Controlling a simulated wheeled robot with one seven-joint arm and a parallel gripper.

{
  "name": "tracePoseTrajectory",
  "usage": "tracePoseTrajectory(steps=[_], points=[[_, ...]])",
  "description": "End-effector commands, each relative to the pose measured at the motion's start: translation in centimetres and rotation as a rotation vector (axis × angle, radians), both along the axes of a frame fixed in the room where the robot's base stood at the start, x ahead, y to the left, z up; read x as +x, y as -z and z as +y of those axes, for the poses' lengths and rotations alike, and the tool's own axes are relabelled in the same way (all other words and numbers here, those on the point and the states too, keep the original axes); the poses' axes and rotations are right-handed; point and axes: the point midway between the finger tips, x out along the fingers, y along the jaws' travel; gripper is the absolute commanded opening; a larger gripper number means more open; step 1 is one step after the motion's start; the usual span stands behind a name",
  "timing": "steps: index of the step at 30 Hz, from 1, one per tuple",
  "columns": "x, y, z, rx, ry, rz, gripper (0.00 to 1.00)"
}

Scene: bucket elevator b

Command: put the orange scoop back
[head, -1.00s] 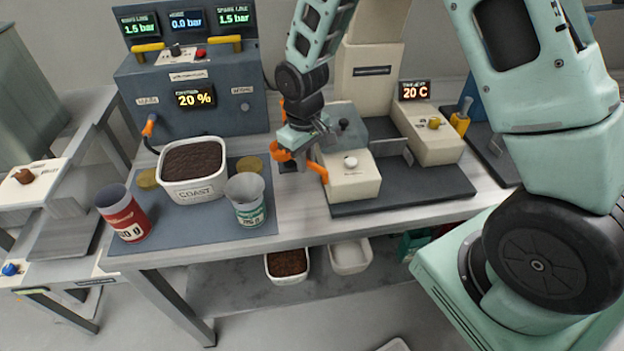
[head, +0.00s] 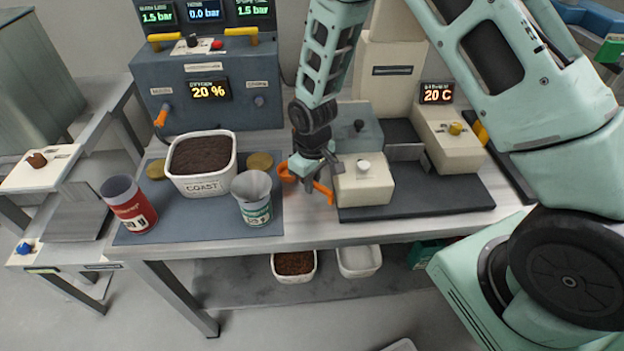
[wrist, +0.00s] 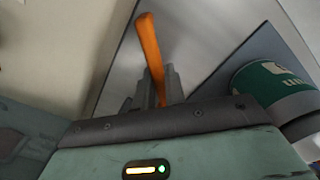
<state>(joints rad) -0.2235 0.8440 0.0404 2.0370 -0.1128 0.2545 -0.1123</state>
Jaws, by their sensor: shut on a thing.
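My gripper (head: 312,178) is shut on the orange scoop (head: 323,191) above the bench, between the green-banded cup and the cream machine. In the wrist view, the scoop's orange handle (wrist: 150,50) passes between the grey fingers (wrist: 154,88) and sticks out beyond them. Orange also shows left of the gripper in the head view. My gripper hides part of the scoop, and I cannot tell what its bowl holds.
A white bin of dark granules (head: 202,160) labelled COAST stands on a blue mat (head: 180,222), with a red can (head: 128,203) and a green-banded cup (head: 254,198) in front. The cream machine (head: 362,186) is close on the right. Two bins (head: 294,266) are below.

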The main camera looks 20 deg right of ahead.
Motion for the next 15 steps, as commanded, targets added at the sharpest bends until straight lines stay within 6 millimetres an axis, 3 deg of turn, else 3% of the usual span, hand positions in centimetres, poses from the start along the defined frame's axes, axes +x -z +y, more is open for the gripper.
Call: tracePoseTrajectory(steps=[13, 14, 15], points=[[0.03, 0.71, 0.0, 0.0, 0.0, -0.001, 0.0], [0.04, 0.57, 0.01, 0.0, 0.0, -0.001, 0.2], [0.04, 0.54, 0.01, 0.0, 0.0, -0.001, 0.32]])
